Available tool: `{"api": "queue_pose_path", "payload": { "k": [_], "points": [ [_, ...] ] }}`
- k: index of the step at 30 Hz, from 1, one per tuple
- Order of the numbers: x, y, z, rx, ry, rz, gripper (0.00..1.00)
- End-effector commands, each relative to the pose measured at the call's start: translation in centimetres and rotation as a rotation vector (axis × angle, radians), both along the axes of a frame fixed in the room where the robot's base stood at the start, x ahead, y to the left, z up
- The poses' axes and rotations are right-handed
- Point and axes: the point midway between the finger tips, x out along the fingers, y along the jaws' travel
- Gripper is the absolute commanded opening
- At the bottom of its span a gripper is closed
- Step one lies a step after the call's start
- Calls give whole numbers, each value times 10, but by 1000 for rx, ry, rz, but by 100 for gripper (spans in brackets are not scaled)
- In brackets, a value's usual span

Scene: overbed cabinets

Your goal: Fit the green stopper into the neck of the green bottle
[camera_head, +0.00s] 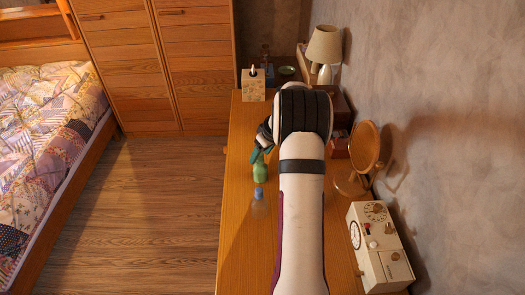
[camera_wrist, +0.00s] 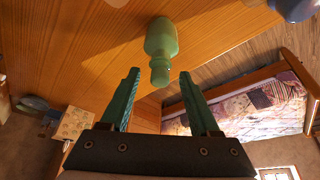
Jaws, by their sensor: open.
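The green bottle (camera_head: 260,172) stands upright on the wooden desk, left of my arm. In the wrist view the bottle (camera_wrist: 161,40) is upper centre, its narrow neck end (camera_wrist: 160,72) pointing at the gap between my fingers. My gripper (camera_wrist: 158,82) is open, with one teal finger on each side of that gap and nothing between them. In the head view it (camera_head: 259,152) is partly hidden by my wrist, just beyond the bottle. I cannot tell whether anything sits in the neck.
A clear bluish bottle (camera_head: 259,199) stands nearer than the green one. A wooden block (camera_head: 253,86) is at the far end. A lamp (camera_head: 325,46), round mirror (camera_head: 365,148) and cream clock radio (camera_head: 380,250) line the right side. The desk's left edge is close.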

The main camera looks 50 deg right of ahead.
Motion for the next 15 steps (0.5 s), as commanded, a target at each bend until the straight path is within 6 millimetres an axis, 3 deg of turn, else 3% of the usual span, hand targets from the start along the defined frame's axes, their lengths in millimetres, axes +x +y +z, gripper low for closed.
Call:
{"api": "queue_pose_path", "payload": {
  "k": [5, 15],
  "points": [
    [-10, 0, 27, -3, -3, -1, 62],
    [-50, 3, 122, -4, -2, -2, 62]
  ]
}}
